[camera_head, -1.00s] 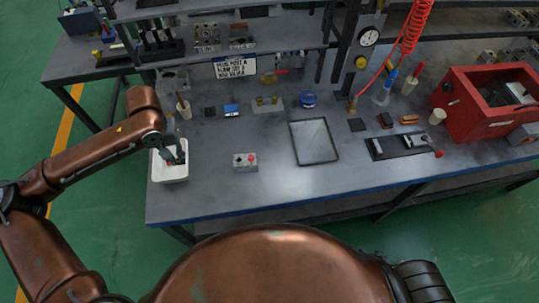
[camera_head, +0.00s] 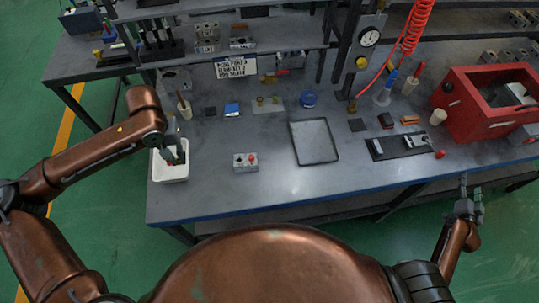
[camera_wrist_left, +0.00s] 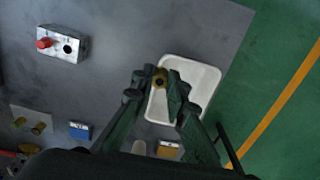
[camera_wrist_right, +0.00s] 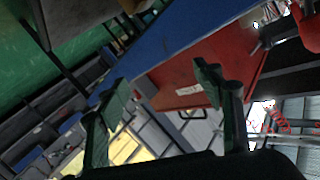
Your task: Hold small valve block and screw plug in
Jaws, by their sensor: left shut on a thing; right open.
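My left gripper (camera_head: 176,157) is over the white tray (camera_head: 157,174). In the left wrist view it is shut on a small brass-coloured plug (camera_wrist_left: 160,79), mostly hidden between the fingertips, with the tray behind. My right gripper (camera_head: 470,190) is open and empty, off the bench's front right edge. In the right wrist view its fingers (camera_wrist_right: 160,85) are apart.
A grey flat tray (camera_head: 315,142) lies mid-bench. A red box (camera_head: 475,118) stands at the right. The bench around the valve block is clear.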

